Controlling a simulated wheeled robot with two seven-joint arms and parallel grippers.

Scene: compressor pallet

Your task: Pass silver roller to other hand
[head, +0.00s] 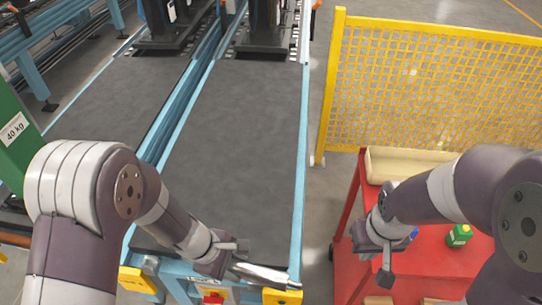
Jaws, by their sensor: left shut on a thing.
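The silver roller (262,274) is a shiny metal cylinder near the front end of the dark conveyor bed. It lies nearly level in the picture, pointing right from my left gripper. My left gripper (232,259) is shut on its left end, and the fingers hide that end. My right gripper (375,262) is apart from the roller, to its right, over the left edge of the red cart. Its fingers look spread with nothing between them.
The red cart (428,268) carries a beige box (405,163) and a small green-and-yellow container (459,235). A yellow mesh fence (430,85) stands behind it. The dark conveyor bed (240,130) is clear in its middle. A green 40 kg block (15,140) stands at left.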

